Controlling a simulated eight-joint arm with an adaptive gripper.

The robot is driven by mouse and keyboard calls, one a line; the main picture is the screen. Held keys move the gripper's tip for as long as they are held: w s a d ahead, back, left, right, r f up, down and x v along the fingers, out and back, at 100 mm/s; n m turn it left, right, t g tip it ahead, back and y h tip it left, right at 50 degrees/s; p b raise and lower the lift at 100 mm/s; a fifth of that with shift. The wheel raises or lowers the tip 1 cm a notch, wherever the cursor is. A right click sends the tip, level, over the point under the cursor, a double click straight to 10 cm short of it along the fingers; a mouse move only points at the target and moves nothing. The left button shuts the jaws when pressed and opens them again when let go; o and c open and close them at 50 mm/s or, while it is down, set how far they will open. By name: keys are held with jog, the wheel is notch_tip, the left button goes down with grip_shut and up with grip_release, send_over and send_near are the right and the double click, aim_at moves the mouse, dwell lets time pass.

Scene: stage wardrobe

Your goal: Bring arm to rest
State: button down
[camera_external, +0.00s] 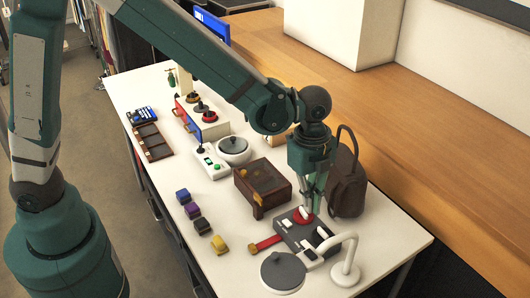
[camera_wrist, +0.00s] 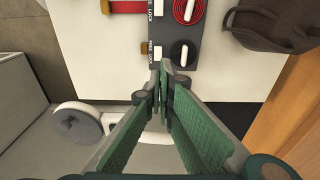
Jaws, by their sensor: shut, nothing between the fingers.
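My gripper (camera_external: 311,208) is shut and empty, pointing down over the right part of the white table. It is close above a dark switch panel (camera_external: 290,227) with a red dial (camera_external: 303,214) and white handles. In the wrist view, my gripper's fingertips (camera_wrist: 165,68) are together near the near edge of the panel (camera_wrist: 181,62), beside a black knob (camera_wrist: 183,53) with a white handle. The red dial (camera_wrist: 187,10) is farther up, partly cut off. I cannot tell whether the fingertips touch the panel. My arm reaches over the table, bent at the elbow.
A brown bag (camera_external: 347,183) stands close to the right of my gripper. A wooden box (camera_external: 262,186) is to its left. A dark disc (camera_external: 283,273) and a white curved stand (camera_external: 346,262) are at the near end. Several small blocks line the left edge.

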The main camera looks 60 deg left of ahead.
jog(key=s+a+r+n+t, duration=0.2)
jog(key=s+a+r+n, duration=0.2)
jog(key=a+r, duration=0.35)
jog(key=s+a+r+n+t, duration=0.1)
jog(key=s+a+r+n, duration=0.25)
jog(key=a+r, duration=0.4)
jog(key=s+a+r+n+t, duration=0.3)
jog(key=s+a+n, duration=0.7)
jog(key=s+a, duration=0.5)
jog(key=shift+r+t+y, duration=0.15)
jog(key=shift+t+y, duration=0.25)
jog(key=shift+t, duration=0.2)
jog(key=shift+n, duration=0.25)
